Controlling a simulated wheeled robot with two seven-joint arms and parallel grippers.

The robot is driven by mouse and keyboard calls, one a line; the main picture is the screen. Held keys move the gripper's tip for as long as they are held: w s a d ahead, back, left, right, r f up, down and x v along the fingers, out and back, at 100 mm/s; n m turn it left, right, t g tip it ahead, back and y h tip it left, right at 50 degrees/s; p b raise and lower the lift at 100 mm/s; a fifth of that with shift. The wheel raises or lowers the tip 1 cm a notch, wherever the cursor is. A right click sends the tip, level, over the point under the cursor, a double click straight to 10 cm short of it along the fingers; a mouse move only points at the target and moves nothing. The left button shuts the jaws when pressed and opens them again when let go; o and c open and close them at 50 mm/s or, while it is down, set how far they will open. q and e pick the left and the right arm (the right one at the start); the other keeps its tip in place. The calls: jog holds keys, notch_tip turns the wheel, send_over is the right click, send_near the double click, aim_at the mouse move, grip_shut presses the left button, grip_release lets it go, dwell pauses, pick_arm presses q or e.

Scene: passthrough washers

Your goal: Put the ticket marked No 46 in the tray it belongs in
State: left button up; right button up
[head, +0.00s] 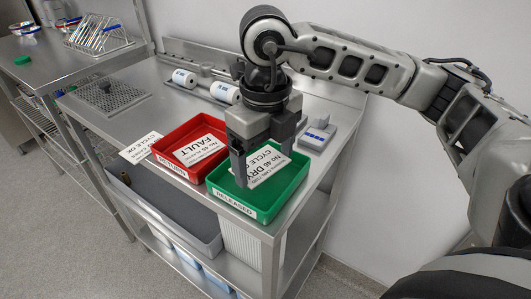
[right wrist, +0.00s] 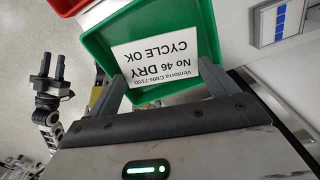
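The white ticket marked No 46 DRY CYCLE OK (right wrist: 155,50) lies in the green tray (right wrist: 97,47). In the head view the ticket (head: 268,163) is partly covered by my right gripper (head: 264,169). The green tray (head: 262,205) stands at the front right of the steel table, with a label on its front. My right gripper is over this tray, its fingers spread apart; they show at both sides of the ticket in the right wrist view (right wrist: 162,72). My left gripper (right wrist: 47,68) shows only there, far off over the floor, its fingers apart and empty.
A red tray (head: 164,146) with a FAULT ticket (head: 200,151) stands left of the green one. A white CYCLE OK card (head: 139,148) lies by the table's front edge. Behind are white rolls (head: 224,92), a perforated mat (head: 109,95) and a grey-blue device (head: 317,136).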

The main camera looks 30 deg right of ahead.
jog(key=shift+o, duration=0.9)
notch_tip(320, 180, up, 16)
jog(key=p, duration=0.3)
